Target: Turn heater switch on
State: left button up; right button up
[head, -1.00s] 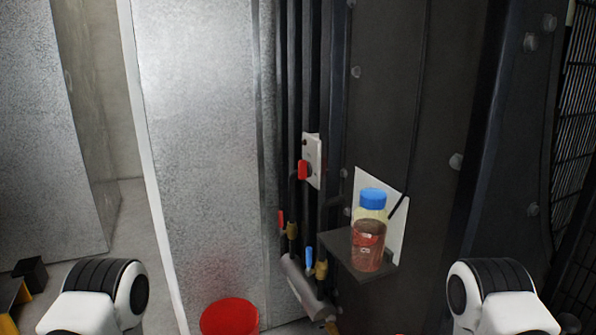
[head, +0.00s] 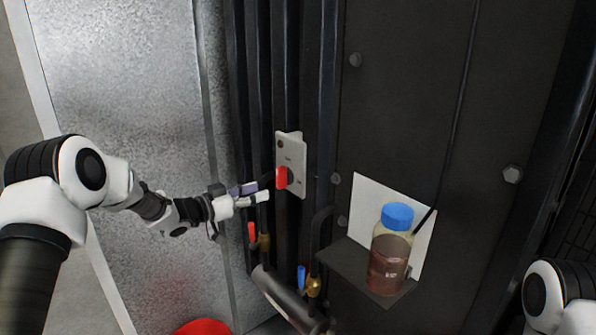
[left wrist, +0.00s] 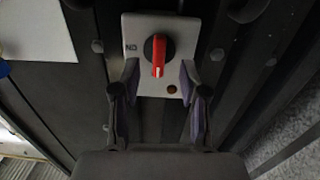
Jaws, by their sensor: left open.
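The heater switch is a red rotary knob (head: 282,177) on a pale plate (head: 295,155) fixed at the dark vertical pipes. In the left wrist view the red knob (left wrist: 159,56) sits on a dark round base, its handle pointing down the picture. Dark lettering and a small brown dot show on the plate (left wrist: 135,30). My left gripper (head: 262,191) is just left of the knob. In the left wrist view its open fingers (left wrist: 158,85) stand on either side below the knob, with nothing between them. My right gripper is out of view; only part of that arm shows.
A bottle with a blue cap (head: 389,250) stands on a small dark shelf (head: 350,258) right of the switch. Red-handled (head: 252,233) and blue-handled (head: 301,276) valves sit below. A red round object (head: 204,327) is at the bottom. A metal panel (head: 130,90) stands left.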

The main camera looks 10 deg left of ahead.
aim_at(277, 171)
pick_arm(q)
jog(key=shift+t, duration=0.3)
jog(key=w+d+r+p, duration=0.1)
jog(key=w, duration=0.1)
jog(key=w+d+r+p, duration=0.2)
jog(key=w+d, duration=0.1)
jog(key=shift+w+d+r, duration=0.1)
jog(key=shift+w+r, duration=0.25)
jog(key=shift+r, duration=0.05)
jog(key=shift+s+d+r, duration=0.2)
jog(key=shift+w+f, duration=0.1)
jog(key=shift+f, duration=0.05)
grip_shut()
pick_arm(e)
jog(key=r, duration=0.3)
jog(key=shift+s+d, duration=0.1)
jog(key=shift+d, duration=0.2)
